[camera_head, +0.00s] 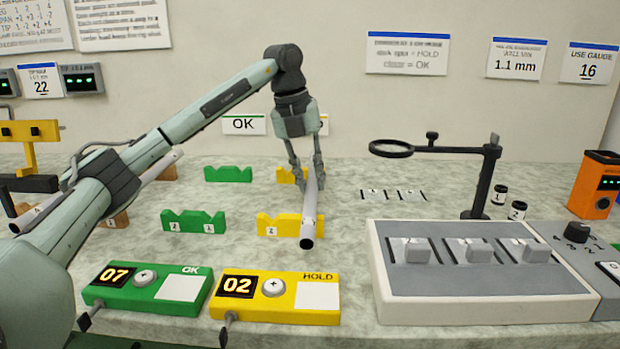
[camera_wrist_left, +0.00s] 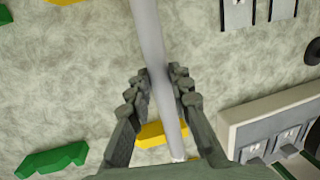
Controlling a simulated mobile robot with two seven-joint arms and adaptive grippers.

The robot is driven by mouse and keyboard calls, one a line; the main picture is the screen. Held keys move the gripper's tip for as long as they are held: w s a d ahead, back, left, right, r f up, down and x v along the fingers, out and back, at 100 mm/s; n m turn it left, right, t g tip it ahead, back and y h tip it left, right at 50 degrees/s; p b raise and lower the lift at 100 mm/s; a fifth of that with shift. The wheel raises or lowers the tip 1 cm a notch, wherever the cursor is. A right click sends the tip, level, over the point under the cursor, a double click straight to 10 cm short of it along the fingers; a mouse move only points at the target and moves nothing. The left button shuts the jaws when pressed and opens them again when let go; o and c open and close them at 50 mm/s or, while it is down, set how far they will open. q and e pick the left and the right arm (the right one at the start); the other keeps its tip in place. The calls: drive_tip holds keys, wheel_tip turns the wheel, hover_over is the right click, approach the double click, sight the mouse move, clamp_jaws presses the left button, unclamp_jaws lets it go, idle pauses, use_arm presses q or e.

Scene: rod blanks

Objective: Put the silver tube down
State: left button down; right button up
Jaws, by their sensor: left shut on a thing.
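The silver tube (camera_head: 308,219) is held by my left gripper (camera_head: 318,184), with its near end pointing toward me. The left wrist view shows the tube (camera_wrist_left: 155,60) running between the closed fingers (camera_wrist_left: 162,88). A near yellow notched block (camera_head: 280,225) stands under or just beside the tube's near end. In the left wrist view the tube crosses over this block (camera_wrist_left: 150,136). A far yellow block (camera_head: 287,175) is partly hidden by the gripper, left of the tube. I cannot tell whether the tube touches either block. My right gripper is out of view.
Green notched blocks (camera_head: 194,221) stand to the left. A green OK box (camera_head: 148,288) and a yellow HOLD box (camera_head: 275,297) lie in front. A magnifier stand (camera_head: 484,178) and a white-edged grey fixture (camera_head: 480,285) are to the right. Other rods lie left, behind my arm.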

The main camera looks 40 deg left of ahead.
use_arm(q)
drive_tip(key=shift+f, duration=0.1)
drive_tip(key=c, duration=1.4)
unclamp_jaws()
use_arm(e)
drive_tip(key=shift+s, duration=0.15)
use_arm(q)
drive_tip(key=shift+o, duration=0.2)
drive_tip(key=shift+r, duration=0.3)
drive_tip(key=p+v, duration=0.1)
drive_tip(key=v, duration=1)
drive_tip(key=shift+r+p, duration=0.25)
drive_tip(key=shift+p, duration=0.15)
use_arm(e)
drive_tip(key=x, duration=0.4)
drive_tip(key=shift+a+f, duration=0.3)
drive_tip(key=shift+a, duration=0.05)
use_arm(q)
drive_tip(key=shift+s+a, duration=0.1)
drive_tip(key=shift+s, duration=0.1)
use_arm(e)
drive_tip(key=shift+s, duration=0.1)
